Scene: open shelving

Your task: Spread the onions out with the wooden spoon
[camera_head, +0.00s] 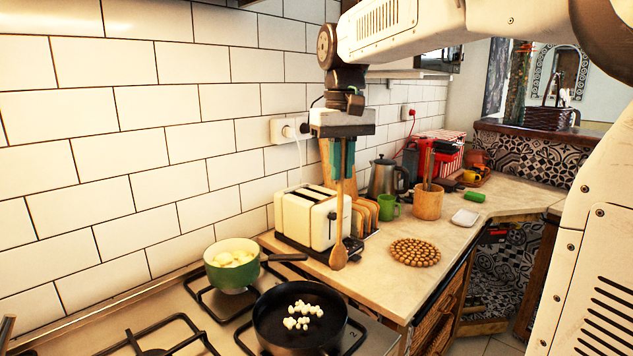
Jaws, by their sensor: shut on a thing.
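My gripper (341,160) points down above the counter's front left corner, in front of the toaster. It is shut on the wooden spoon (339,225), which hangs upright with its bowl at the bottom. The spoon's bowl is to the right of the black frying pan (262,331) and higher in the picture. The onions (302,315) are small white pieces lying in a loose cluster in the middle of the pan. The pan sits on the stove, and its bottom edge is near the picture's lower border.
A green pot (229,276) with pale contents stands on the stove behind the pan. A white toaster (312,219) is close behind the spoon. A round wooden trivet (415,252), a wooden utensil holder (428,203) and a green mug (388,207) are on the counter.

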